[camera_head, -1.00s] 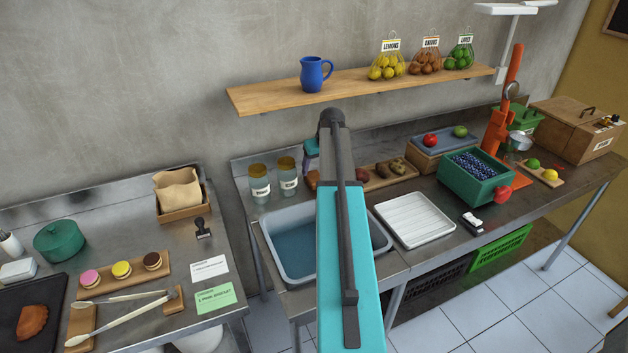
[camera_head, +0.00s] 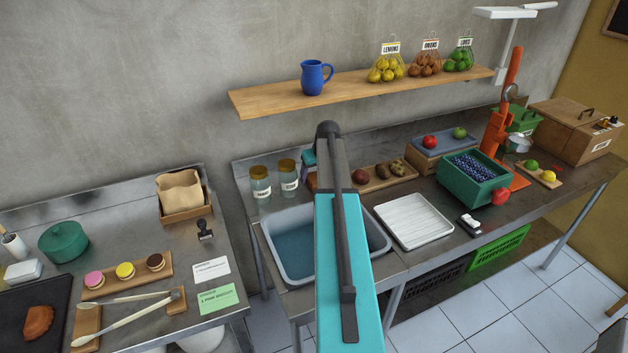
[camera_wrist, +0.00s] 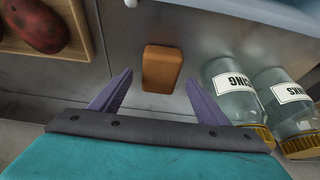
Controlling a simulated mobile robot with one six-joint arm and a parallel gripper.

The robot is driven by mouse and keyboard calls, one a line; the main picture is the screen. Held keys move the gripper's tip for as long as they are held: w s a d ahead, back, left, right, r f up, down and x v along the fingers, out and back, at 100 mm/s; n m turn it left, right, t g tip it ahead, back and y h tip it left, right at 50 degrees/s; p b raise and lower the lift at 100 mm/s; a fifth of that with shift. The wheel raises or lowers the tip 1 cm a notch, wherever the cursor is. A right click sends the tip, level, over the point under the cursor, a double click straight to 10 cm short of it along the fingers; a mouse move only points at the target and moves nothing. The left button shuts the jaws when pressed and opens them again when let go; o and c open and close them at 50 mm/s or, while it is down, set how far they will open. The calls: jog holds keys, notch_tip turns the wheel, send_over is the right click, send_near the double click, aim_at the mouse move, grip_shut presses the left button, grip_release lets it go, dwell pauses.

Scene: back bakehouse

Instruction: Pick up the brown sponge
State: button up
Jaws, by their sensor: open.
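The brown sponge (camera_wrist: 162,69) shows in the wrist view as a small upright-looking orange-brown block on the grey metal counter. My gripper (camera_wrist: 160,88) is open, with its two purple fingers apart. The sponge lies ahead of the fingertips, near the middle of the gap between them, and nothing is held.
Two labelled glass jars (camera_wrist: 236,94) lie close to the right finger in the wrist view. A wooden board (camera_wrist: 84,28) with dark red produce is on the left. In the head view, a grey basin (camera_head: 277,272) of water is in front of the jars.

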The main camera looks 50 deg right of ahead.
jog(key=shift+w+d+f, duration=0.1)
jog(key=shift+w+f, duration=0.1)
jog(key=shift+f, duration=0.3)
jog(key=shift+c, duration=0.2)
jog(key=c, duration=1.1)
